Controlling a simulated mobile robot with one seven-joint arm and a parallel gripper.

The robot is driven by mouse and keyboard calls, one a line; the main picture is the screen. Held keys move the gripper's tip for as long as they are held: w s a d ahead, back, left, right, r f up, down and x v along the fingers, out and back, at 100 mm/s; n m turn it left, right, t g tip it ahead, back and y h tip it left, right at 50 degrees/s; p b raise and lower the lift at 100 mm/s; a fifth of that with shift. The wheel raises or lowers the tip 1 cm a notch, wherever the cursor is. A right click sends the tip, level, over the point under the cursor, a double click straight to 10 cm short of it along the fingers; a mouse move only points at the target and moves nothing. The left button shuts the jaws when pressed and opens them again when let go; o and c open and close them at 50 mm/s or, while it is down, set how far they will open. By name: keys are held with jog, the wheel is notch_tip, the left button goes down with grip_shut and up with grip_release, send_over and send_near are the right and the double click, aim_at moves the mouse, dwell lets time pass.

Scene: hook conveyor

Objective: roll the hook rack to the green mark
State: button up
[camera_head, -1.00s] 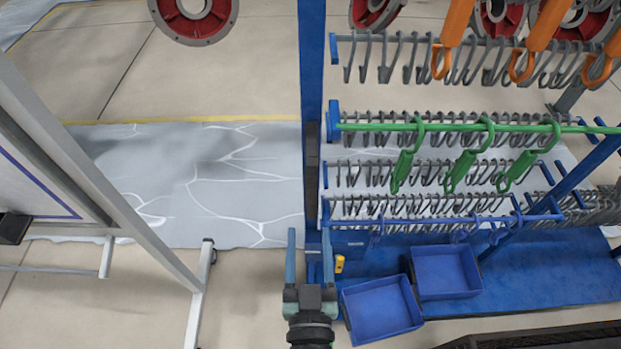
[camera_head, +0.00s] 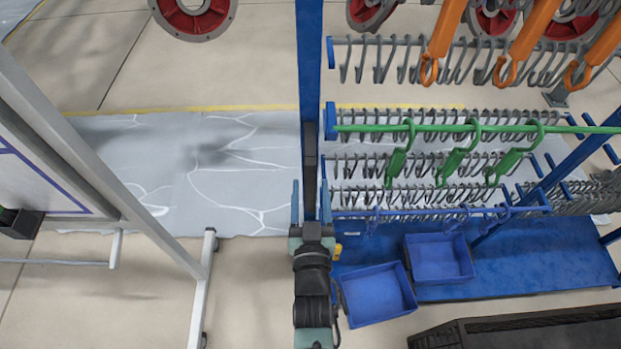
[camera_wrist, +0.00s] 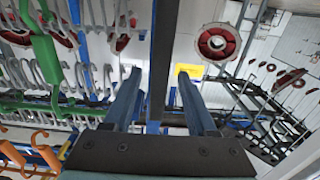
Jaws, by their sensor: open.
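The hook rack is a blue frame (camera_head: 311,60) with rows of grey hooks, in the right half of the head view. Its near upright carries a dark grip section (camera_head: 310,165). My gripper (camera_head: 311,187) is open, with one finger on each side of this upright. In the wrist view the dark upright (camera_wrist: 163,45) stands between the open fingers (camera_wrist: 158,76). I cannot tell whether either finger touches it. Green hooks (camera_head: 457,163) hang from a green rod on the rack. I see no green floor mark in either view.
Two blue bins (camera_head: 378,293) sit at the rack's base. A grey-framed board (camera_head: 95,150) on a footed stand is at the left. A grey marbled mat (camera_head: 190,170) lies on the floor behind, edged by a yellow line. A dark box (camera_head: 520,328) is at bottom right.

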jog(key=shift+w, duration=1.25)
grip_shut()
dwell(0.6)
